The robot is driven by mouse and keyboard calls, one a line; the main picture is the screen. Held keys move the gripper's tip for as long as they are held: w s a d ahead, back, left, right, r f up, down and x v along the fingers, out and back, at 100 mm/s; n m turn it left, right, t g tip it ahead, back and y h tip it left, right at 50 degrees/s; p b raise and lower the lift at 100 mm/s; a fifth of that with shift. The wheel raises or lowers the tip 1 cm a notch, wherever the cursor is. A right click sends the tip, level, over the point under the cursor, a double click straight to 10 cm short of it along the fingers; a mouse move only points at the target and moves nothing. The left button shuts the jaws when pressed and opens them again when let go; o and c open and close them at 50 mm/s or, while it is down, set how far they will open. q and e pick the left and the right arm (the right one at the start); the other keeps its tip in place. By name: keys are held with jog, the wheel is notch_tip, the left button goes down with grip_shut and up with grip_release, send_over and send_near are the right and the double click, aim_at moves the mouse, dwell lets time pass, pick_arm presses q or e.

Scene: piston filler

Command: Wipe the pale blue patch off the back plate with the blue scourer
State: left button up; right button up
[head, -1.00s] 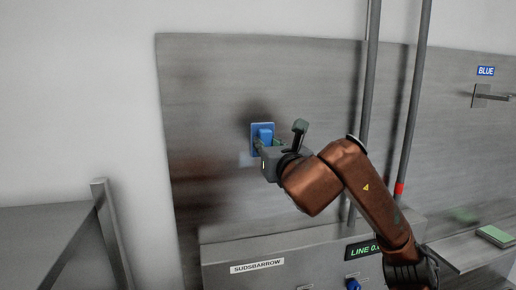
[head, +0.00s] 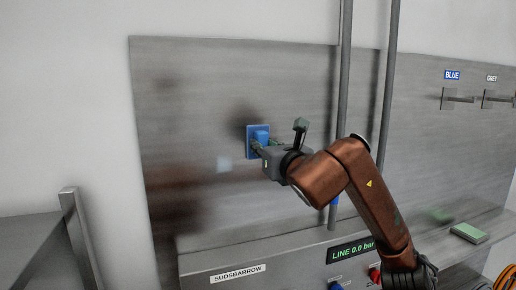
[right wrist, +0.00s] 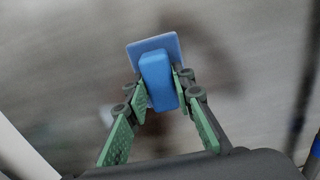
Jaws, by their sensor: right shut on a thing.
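The blue scourer (head: 252,131), a flat blue pad with a raised block handle, is at the steel back plate (head: 290,75). I cannot tell whether it touches the plate. My right gripper (head: 261,144) is shut on the handle, and its green fingers sit either side of the handle in the right wrist view (right wrist: 159,98), where the scourer (right wrist: 135,53) also shows. A small pale blue patch (head: 224,164) is on the plate, left of and a little below the scourer, clear of it. My left gripper is out of view.
Two vertical pipes (head: 345,60) run up the plate right of the scourer, behind my right arm. Hooks under BLUE (head: 452,75) and GREY (head: 491,78) labels are at the right. A green pad (head: 468,232) lies on the right ledge. A SUDSBARROW machine (head: 205,268) stands below.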

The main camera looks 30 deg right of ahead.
jog(key=shift+s+d+b, duration=0.3)
jog(key=shift+d+b, duration=0.05)
jog(key=shift+d, duration=0.75)
jog(key=shift+s+d+b, duration=0.25)
jog(key=shift+d+b, duration=0.1)
jog(key=shift+d, duration=0.75)
jog(key=shift+s+d+b, duration=0.3)
jog(key=shift+d+b, duration=0.05)
jog(key=shift+d, duration=0.75)
jog(key=shift+s+a, duration=0.1)
jog(key=shift+b+v, duration=0.5)
jog(key=shift+v, duration=2.4)
jog(key=v, duration=0.3)
jog(key=shift+f, duration=0.1)
